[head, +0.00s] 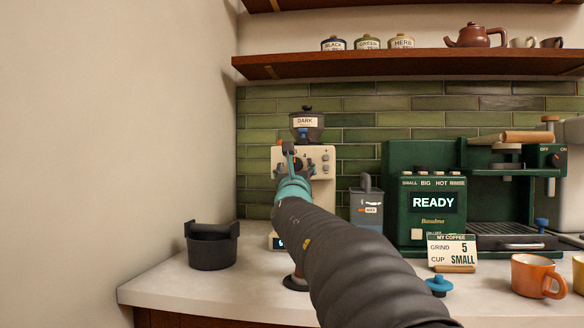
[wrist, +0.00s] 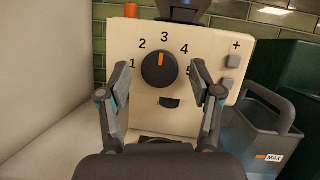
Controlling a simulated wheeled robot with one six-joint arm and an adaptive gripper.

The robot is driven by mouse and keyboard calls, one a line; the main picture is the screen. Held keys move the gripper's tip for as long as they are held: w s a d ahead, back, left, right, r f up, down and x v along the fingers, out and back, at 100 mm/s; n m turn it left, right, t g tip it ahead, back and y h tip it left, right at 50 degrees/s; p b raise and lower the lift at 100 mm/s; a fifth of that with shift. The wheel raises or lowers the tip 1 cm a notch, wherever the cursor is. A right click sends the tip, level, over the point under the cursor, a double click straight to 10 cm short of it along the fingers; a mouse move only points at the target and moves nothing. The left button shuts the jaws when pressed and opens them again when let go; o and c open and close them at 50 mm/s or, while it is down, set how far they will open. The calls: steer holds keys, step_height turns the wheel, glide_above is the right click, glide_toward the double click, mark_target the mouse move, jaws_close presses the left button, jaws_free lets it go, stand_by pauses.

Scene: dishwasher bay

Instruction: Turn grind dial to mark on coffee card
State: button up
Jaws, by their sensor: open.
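The grind dial (wrist: 159,69) is a round dark knob with an orange pointer on the cream grinder (head: 325,160). In the wrist view the numbers 1 to 5 arc around it, and the pointer stands upright, at about 3. The coffee card (head: 452,252) stands on the counter and reads GRIND 5, CUP SMALL. My gripper (wrist: 162,92) is open in front of the dial, with one finger to each side, apart from the knob. In the head view my gripper (head: 292,160) and arm hide part of the grinder's front.
A green coffee machine (head: 395,160) showing READY stands right of the grinder. A grey container marked MAX (head: 367,210) is between them. A black bin (head: 211,250) stands at left by the wall. An orange cup (head: 530,275) is at right.

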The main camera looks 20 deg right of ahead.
steer(key=c, duration=1.1)
steer(key=shift+c, duration=0.2)
